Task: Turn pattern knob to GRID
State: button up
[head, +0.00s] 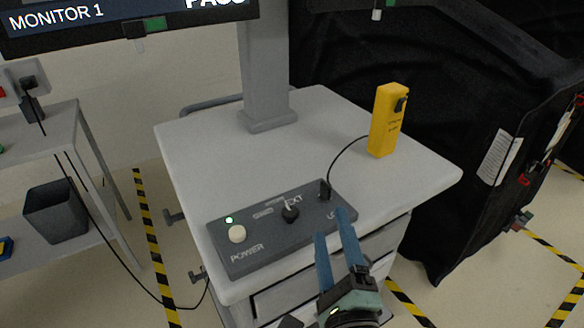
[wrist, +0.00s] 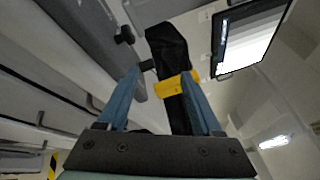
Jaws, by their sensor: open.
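The dark grey control box (head: 262,250) lies on the near part of the white cart top. Its black pattern knob (head: 290,214) is near the middle, with a white mark pointing up, toward lettering partly readable as "EXT". Other small labels beside it are too small to read. A pale round POWER button (head: 237,234) and a lit green light (head: 229,220) are at its left. My gripper (head: 332,223) is open and empty, its blue fingers at the box's right end, apart from the knob.
A yellow handheld device (head: 384,125) stands at the cart's right, cabled to a black plug (head: 325,190) on the box near my fingers. A grey post (head: 265,70) rises behind; a monitor (head: 120,22) hangs upper left. Black covers (head: 450,130) stand right. The cart's middle (head: 215,150) is clear.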

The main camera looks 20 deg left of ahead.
aim_at(291, 217)
jog(key=s+a+f+m+g+p, duration=0.1)
jog(key=s+a+f+m+p, duration=0.1)
jog(key=s+m+p, duration=0.8)
jog(key=w+a, duration=0.2)
jog(key=w, duration=0.2)
jog(key=w+a+m, duration=0.1)
jog(key=w+a, duration=0.1)
jog(key=w, duration=0.3)
jog(key=w+a+m, duration=0.1)
jog(key=w+a, duration=0.1)
jog(key=w, duration=0.3)
jog(key=shift+w+a, duration=0.15)
jog(key=shift+a, duration=0.05)
jog(key=shift+c, duration=0.4)
grip_shut()
